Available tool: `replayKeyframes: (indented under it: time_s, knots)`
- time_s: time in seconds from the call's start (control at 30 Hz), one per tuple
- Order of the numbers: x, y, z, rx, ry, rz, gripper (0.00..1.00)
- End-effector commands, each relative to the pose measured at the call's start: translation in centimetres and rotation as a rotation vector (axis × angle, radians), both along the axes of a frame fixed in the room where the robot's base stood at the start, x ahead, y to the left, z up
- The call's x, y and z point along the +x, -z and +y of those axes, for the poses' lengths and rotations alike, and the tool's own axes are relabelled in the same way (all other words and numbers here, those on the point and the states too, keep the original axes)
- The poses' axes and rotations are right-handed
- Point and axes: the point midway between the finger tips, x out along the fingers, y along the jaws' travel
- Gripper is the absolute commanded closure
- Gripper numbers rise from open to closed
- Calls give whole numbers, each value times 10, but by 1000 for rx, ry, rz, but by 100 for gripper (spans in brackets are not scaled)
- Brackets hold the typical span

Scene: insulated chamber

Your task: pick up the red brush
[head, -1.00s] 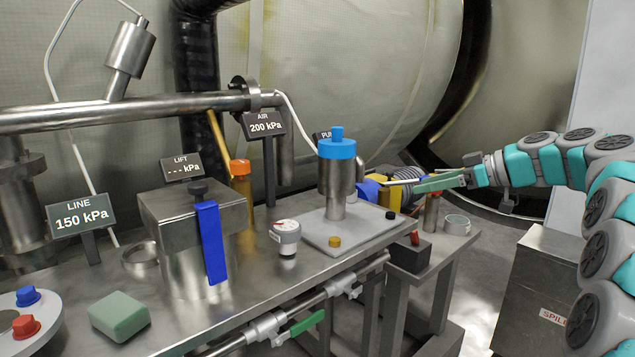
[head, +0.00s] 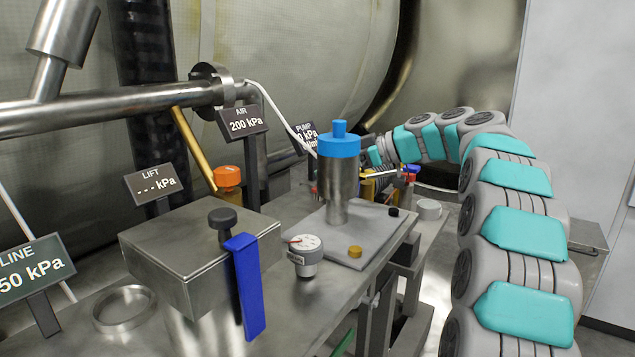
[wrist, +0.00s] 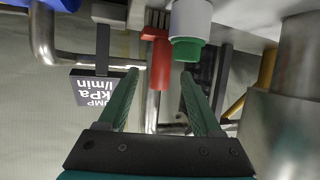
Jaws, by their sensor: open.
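The red brush (wrist: 160,62) shows in the wrist view, with its handle pointing toward my gripper and its dark bristles at the top edge. My gripper (wrist: 160,74) is open, with one green finger on each side of the handle in the picture. The handle's end appears in the gap between the fingertips, with space on both sides. I cannot tell how deep it sits between them. In the head view, the end of my arm reaches behind the blue-capped cylinder (head: 337,185), and my fingers are hidden there.
In the wrist view, a white cylinder with a green end (wrist: 190,35) sits close to the right fingertip. A pump sign (wrist: 100,88) is at the left and a large metal cylinder (wrist: 292,125) at the right. In the head view, a steel box (head: 195,245) stands on the bench.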

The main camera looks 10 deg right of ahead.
Motion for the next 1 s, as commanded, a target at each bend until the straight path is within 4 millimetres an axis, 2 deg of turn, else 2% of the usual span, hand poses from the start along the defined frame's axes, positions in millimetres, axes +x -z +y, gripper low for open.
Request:
replayKeyframes:
  time_s: [0.4,0.67,1.0]
  knots:
    - [24,16,41,-1,-1,0,34]
    - [25,18,43,-1,-1,0,34]
    - [25,18,43,-1,-1,1,70]
